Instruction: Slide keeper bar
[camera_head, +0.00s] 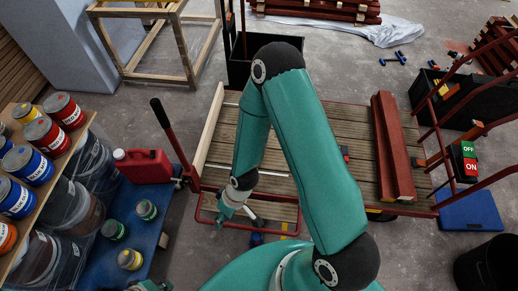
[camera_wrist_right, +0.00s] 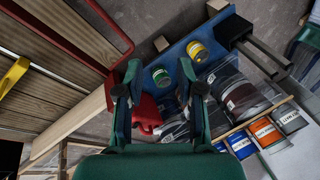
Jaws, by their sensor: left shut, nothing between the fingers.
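A flat cart (camera_head: 285,148) with a slatted wooden deck and red rails stands in the middle of the head view. Two long red battens (camera_head: 394,150) lie along its right side. A yellow bar (camera_wrist_right: 14,76) shows at the left of the right wrist view; I cannot tell if it is the keeper bar. My right gripper (camera_head: 226,211) is over the cart's near left corner; the right wrist view shows its fingers (camera_wrist_right: 160,75) apart with nothing held. My left gripper (camera_head: 152,286) is shut and empty at the bottom left edge, mostly cut off. My right arm hides part of the deck.
Paint cans (camera_head: 44,135) crowd a wooden shelf at left. A red jerrycan (camera_head: 143,166) stands on a blue surface beside the cart's red lever (camera_head: 170,130). A black bin (camera_head: 487,263) is at lower right. Floor right of the cart is partly clear.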

